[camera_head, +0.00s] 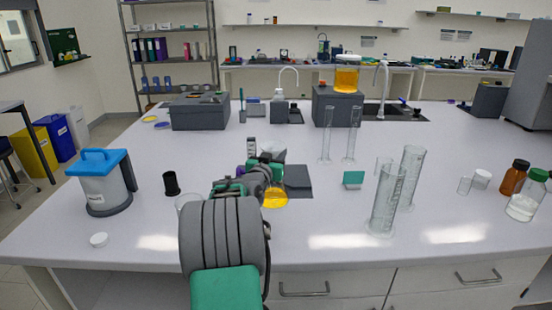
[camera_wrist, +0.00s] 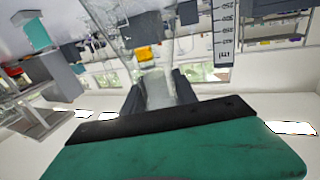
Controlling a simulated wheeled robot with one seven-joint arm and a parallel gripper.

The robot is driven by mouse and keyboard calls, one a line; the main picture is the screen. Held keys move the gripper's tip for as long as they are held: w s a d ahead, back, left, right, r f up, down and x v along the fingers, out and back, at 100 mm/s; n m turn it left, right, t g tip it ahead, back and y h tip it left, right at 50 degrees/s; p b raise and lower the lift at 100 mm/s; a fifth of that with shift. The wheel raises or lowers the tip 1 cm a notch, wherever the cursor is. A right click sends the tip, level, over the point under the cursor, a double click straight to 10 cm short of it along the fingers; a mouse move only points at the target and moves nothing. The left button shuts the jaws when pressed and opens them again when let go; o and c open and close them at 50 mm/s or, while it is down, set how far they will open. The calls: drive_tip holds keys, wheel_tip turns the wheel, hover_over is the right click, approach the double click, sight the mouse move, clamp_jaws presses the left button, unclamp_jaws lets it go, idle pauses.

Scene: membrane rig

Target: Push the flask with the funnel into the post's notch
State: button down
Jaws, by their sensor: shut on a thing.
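The flask (camera_head: 275,198) with amber liquid stands on the bench just beyond my arm, its upper part partly hidden by my gripper. A pale, clear funnel (camera_head: 272,150) shows above it. My gripper (camera_head: 262,175) is at the flask's upper part. In the wrist view my gripper (camera_wrist: 158,95) has its dark fingers on both sides of clear glass (camera_wrist: 158,88), shut on it. A dark grey block (camera_head: 298,179), possibly part of the post, is right beside the flask. The notch cannot be made out, nor whether the flask touches the block.
Tall glass cylinders (camera_head: 385,200) and a small green block (camera_head: 353,179) stand to the right. A blue-lidded container (camera_head: 101,182), a black cup (camera_head: 171,183) and a white cap (camera_head: 99,240) are left. Grey boxes (camera_head: 200,111) stand behind. Bench between is mostly clear.

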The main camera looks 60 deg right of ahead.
drive_tip(key=shift+w+d+b, duration=0.25)
drive_tip(key=shift+w+d, duration=0.1)
drive_tip(key=shift+d, duration=0.25)
drive_tip(key=shift+w+d+b, duration=0.25)
drive_tip(key=shift+w+d, duration=0.05)
drive_tip(key=shift+d, duration=0.35)
drive_tip(key=shift+w+d+b, duration=0.25)
drive_tip(key=shift+w+d, duration=0.1)
drive_tip(key=shift+d, duration=0.25)
drive_tip(key=shift+d+f+b, duration=0.1)
drive_tip(key=shift+b, duration=0.3)
drive_tip(key=shift+w, duration=0.1)
drive_tip(key=c, duration=0.9)
unclamp_jaws()
